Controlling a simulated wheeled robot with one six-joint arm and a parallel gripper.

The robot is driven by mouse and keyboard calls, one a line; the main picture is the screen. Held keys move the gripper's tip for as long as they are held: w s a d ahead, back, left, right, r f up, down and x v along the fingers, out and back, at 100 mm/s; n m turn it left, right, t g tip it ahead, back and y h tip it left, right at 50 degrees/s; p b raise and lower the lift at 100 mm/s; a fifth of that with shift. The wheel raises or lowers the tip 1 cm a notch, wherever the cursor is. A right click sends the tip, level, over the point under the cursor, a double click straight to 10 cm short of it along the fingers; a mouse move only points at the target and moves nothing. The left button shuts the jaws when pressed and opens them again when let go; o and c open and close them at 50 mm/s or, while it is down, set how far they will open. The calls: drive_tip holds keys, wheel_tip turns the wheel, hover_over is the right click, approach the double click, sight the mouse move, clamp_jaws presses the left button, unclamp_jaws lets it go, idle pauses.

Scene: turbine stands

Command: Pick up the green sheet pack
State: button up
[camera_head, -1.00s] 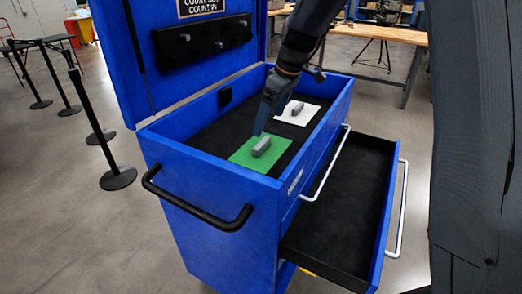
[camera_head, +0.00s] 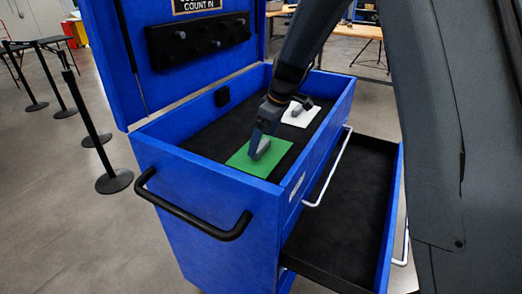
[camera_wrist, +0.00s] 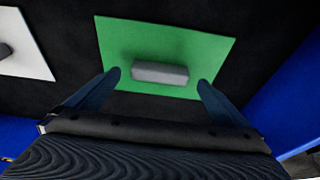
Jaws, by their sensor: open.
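The green sheet pack (camera_head: 254,163) lies flat on the black floor of the blue cart's top tray, towards its near end. A grey block-shaped handle stands on its middle and shows clearly in the wrist view, where the green sheet (camera_wrist: 200,48) spreads around it. My gripper (camera_head: 258,146) is over the pack from above. In the wrist view my gripper (camera_wrist: 160,80) is open, with one dark finger at each end of the grey block and a gap on both sides. The fingertips overlap the sheet's near edge in that view.
A white sheet (camera_head: 300,115) with a similar grey block lies beside the green one. The blue cart (camera_head: 215,190) has a raised lid, tray walls and a black side handle (camera_head: 195,215). An open, empty drawer (camera_head: 345,220) juts out on the right.

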sight(262, 145)
drive_tip(key=shift+x, duration=0.95)
drive_tip(key=c, duration=1.6)
drive_tip(key=shift+r, duration=0.15)
wheel_tip(262, 145, up, 10)
drive_tip(key=shift+f+b, duration=0.1)
drive_tip(key=shift+b, duration=1.05)
